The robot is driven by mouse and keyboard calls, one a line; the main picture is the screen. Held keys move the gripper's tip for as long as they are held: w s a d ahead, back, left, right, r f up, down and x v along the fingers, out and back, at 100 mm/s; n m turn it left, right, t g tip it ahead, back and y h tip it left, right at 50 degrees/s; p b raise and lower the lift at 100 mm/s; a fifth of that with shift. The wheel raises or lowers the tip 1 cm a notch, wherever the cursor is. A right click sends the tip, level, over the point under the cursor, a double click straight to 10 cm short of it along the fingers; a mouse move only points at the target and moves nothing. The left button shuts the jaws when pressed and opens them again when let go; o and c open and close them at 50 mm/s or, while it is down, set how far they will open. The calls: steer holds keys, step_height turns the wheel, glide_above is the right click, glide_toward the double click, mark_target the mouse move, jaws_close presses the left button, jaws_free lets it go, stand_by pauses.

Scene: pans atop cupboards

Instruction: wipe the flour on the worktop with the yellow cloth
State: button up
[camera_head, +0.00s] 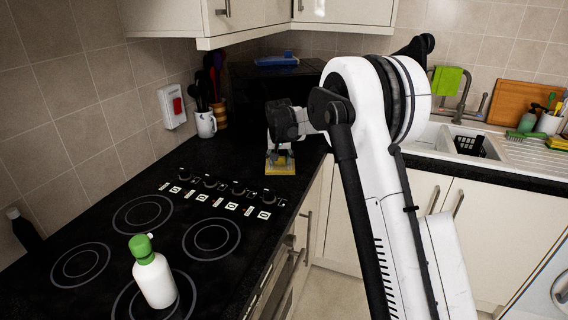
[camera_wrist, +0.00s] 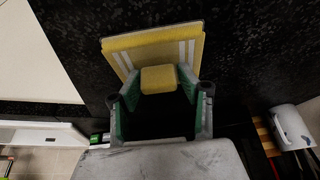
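The yellow cloth (camera_head: 281,167) lies flat on the black worktop (camera_head: 237,157) just beyond the hob's knobs. In the wrist view, the cloth (camera_wrist: 150,43) is a yellow pad with pale stripes and a raised yellow block. My gripper (camera_wrist: 158,83) has its green-lined fingers against both sides of that block, so it looks shut on the cloth. In the head view, my gripper (camera_head: 280,146) points down over the cloth. I make out no flour on the visible worktop; any under the cloth or behind my arm is hidden.
A white bottle with a green cap (camera_head: 153,274) stands on the hob (camera_head: 173,233). A white mug (camera_head: 206,124) and utensils stand by the wall. A dark appliance with a blue item (camera_head: 277,60) on top stands behind. The worktop's front edge is right of the cloth.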

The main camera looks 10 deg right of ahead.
jaws_close()
steer(key=shift+r+p, duration=1.05)
steer(key=shift+r, duration=1.4)
